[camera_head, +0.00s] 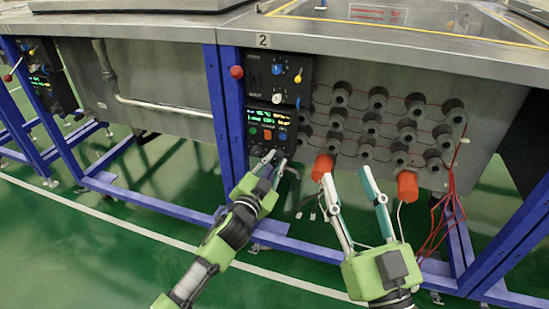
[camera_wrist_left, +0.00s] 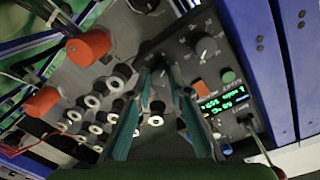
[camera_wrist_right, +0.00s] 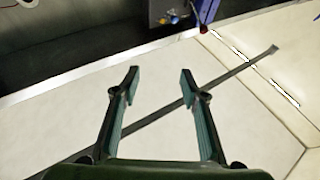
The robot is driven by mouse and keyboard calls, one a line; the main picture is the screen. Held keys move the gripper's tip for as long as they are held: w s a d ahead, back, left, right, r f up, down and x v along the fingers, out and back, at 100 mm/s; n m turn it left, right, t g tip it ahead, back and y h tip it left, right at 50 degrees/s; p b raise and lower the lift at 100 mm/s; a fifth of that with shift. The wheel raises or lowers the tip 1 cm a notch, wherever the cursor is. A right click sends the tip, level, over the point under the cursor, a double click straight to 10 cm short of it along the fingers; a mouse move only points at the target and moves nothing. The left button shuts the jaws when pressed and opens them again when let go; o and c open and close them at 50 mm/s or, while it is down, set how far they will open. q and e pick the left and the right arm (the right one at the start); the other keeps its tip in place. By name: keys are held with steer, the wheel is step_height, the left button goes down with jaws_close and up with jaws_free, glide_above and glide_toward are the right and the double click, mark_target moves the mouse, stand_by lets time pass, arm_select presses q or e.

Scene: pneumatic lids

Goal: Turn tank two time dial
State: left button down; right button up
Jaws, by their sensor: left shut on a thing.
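The tank two control panel (camera_head: 269,105) is a black box under the plate marked 2, with lit green displays and knobs. Its small dark dials are at the bottom edge. My left gripper (camera_head: 276,160) is at that lower edge, with its fingers shut on a dark dial (camera_wrist_left: 160,66), taken here as the time dial; its label is too small to read. A second dial (camera_wrist_left: 205,47) shows beside it, outside the fingers. The fingers partly hide the held dial. My right gripper (camera_head: 345,174) is open and empty, in front of the tank's lower side; its wrist view shows the spread fingers (camera_wrist_right: 160,72).
Several round black fittings (camera_head: 378,98) and two orange caps (camera_head: 407,186) are on the tank side, right of the panel. Red wires (camera_head: 452,190) hang at the right. A blue post (camera_head: 229,120) stands left of the panel.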

arm_select(q)
steer(key=m+p, duration=0.2)
steer(key=m, duration=0.2)
steer(key=shift+r, duration=0.15)
arm_select(e)
step_height(320, 180, down, 12)
steer(key=w+d+g+h, duration=0.1)
steer(key=d+g+h, duration=0.1)
steer(key=g, duration=0.4)
arm_select(q)
steer(key=m+p, duration=0.2)
steer(key=m, duration=0.3)
steer(key=shift+d+m+y, duration=0.1)
steer(key=shift+m+y, duration=0.2)
steer(key=shift+y, duration=0.1)
steer(key=shift+m+p, duration=0.3)
steer(key=shift+m, duration=0.7)
arm_select(e)
steer(key=s+d+f+g+h, duration=0.2)
steer(key=s+f+g, duration=0.5)
steer(key=f, duration=0.4)
steer(key=shift+s+d+f+m, duration=0.25)
steer(key=shift+s+d+m, duration=0.05)
steer(key=shift+d+m, duration=0.15)
arm_select(q)
steer(key=c, duration=1.8)
jaws_free()
steer(key=shift+c, duration=0.2)
steer(key=shift+s, duration=0.1)
